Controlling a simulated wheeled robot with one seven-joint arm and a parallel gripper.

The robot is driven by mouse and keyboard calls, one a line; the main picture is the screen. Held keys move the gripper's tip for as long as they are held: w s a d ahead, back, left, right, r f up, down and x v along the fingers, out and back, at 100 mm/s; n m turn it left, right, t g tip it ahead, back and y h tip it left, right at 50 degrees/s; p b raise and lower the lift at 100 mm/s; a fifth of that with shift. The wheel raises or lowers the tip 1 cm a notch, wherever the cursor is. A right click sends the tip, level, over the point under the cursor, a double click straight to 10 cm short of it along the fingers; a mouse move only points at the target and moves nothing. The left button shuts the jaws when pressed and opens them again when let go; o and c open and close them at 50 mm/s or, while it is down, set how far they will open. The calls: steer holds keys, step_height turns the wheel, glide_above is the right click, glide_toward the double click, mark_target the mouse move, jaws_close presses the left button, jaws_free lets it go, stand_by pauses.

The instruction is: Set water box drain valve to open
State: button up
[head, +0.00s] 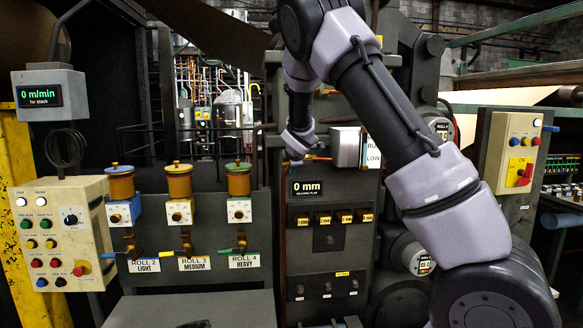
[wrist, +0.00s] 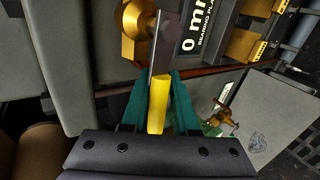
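A lever with a yellow grip (wrist: 157,108) and a grey metal shank runs from a brass fitting (wrist: 139,22) in the wrist view; I take it for the drain valve handle. My gripper (wrist: 160,85) has its teal fingers close on both sides of the yellow grip and looks shut on it. In the head view my wrist is near the grey box (head: 347,147) above the 0 mm display (head: 307,188). An orange-yellow bit of handle (head: 319,157) shows beside it. My arm hides part of this area and the sign behind it.
Three amber-topped units labelled ROLL 2, ROLL 3 and ROLL 4 (head: 239,180) stand at left, with coloured levers below. A button box (head: 62,233) is at far left. A yellow-fronted control box (head: 519,158) with a red switch stands at right. Pipes run close by.

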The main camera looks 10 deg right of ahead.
steer(key=shift+o, duration=0.9)
steer(key=v, duration=1)
steer(key=shift+s+r, duration=0.15)
steer(key=shift+s, duration=0.2)
steer(key=s+d+m+g+y, duration=0.1)
steer(key=s+d+m+g, duration=0.2)
steer(key=s+d+m, duration=0.8)
steer(key=s+r+m, duration=0.2)
steer(key=s+m, duration=0.2)
steer(key=s, duration=0.4)
steer(key=s+r+m, duration=0.2)
steer(key=s+m, duration=0.2)
steer(key=s, duration=0.5)
steer(key=s+r+m+g+y, duration=0.1)
steer(key=s+r+m, duration=0.2)
steer(key=s, duration=0.5)
steer(key=shift+s+d+m, duration=0.15)
steer(key=shift+s+m, duration=0.2)
steer(key=shift+m, duration=0.15)
